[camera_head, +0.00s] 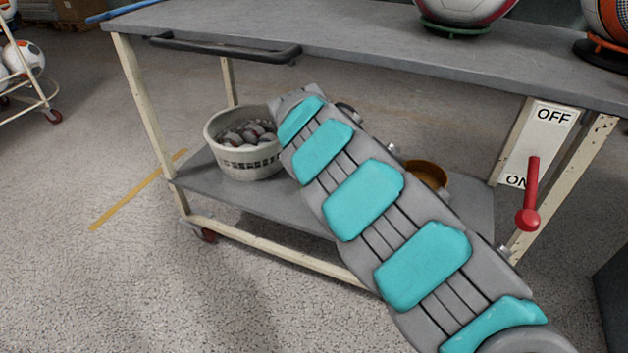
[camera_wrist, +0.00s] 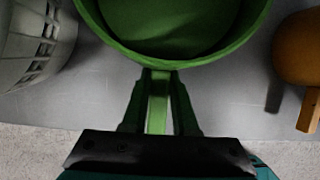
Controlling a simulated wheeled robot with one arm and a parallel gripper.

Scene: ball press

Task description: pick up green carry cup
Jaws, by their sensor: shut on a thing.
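The green carry cup (camera_wrist: 170,58) fills the top middle of the wrist view, its round opening facing the camera. Its straight green handle (camera_wrist: 158,105) points down toward my gripper. My gripper (camera_wrist: 159,88) is shut on this handle, with one dark finger on each side. The cup is over or on the grey lower shelf (camera_wrist: 110,105); I cannot tell whether it touches the shelf. In the head view my arm hides both the cup and my gripper.
A white basket (camera_head: 243,168) with several balls stands left of the cup on the shelf; its side also shows in the wrist view (camera_wrist: 30,45). An orange-brown cup (camera_head: 428,172) stands to the right. The grey tabletop (camera_head: 330,38) lies above. A red lever (camera_head: 530,195) is at right.

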